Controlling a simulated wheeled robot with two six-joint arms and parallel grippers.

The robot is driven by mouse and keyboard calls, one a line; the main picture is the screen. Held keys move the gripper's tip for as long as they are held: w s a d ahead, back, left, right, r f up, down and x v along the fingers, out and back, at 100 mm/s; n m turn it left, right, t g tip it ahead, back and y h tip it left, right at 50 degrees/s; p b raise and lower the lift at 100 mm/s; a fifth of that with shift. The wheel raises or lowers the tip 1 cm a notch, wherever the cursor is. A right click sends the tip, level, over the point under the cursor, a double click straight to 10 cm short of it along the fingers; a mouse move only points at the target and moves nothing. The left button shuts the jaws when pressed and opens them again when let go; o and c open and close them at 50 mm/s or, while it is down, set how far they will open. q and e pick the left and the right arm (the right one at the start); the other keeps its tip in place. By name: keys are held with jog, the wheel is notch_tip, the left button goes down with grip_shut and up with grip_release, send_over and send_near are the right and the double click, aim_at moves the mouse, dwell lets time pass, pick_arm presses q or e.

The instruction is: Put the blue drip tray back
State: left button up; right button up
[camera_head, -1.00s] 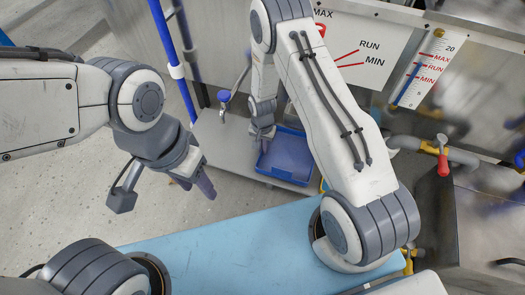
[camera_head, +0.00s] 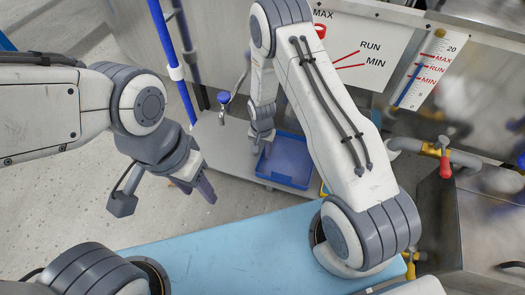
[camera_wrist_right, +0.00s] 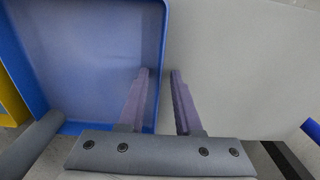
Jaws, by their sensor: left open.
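The blue drip tray (camera_head: 286,160) lies on a low grey ledge in the head view, behind my right forearm. It fills the left half of the right wrist view (camera_wrist_right: 85,60). My right gripper (camera_head: 262,143) is at the tray's left edge in the head view. In the wrist view its two purple fingers (camera_wrist_right: 160,72) are apart, with the tray's side wall between them. I cannot tell whether they touch the wall. My left gripper (camera_head: 207,190) is open and empty, over the floor to the left, away from the tray.
A blue-handled tap (camera_head: 224,98) stands left of my right arm, near a vertical blue pipe (camera_head: 172,60). A level board (camera_head: 350,48) and a gauge are on the metal wall behind. A light blue surface (camera_head: 230,245) spans the front. Floor at left is clear.

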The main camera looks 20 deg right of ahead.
jog(key=s+a+r+n+p, duration=0.1)
jog(key=a+r+n+p, duration=0.2)
jog(key=r, duration=0.9)
jog(key=s+a+r+n+p, duration=0.1)
jog(key=s+a+r+p, duration=0.2)
jog(key=r, duration=0.8)
jog(key=s+a+r+n+y+p, duration=0.1)
jog(key=s+a+r+n, duration=0.2)
jog(key=s+r+n, duration=0.7)
jog(key=s+r, duration=0.8)
jog(key=s, duration=0.3)
jog(key=shift+s, duration=0.25)
jog(key=shift+a, duration=0.1)
notch_tip(320, 180, up, 47)
jog(key=p, duration=4.7)
jog(key=shift+r, duration=0.15)
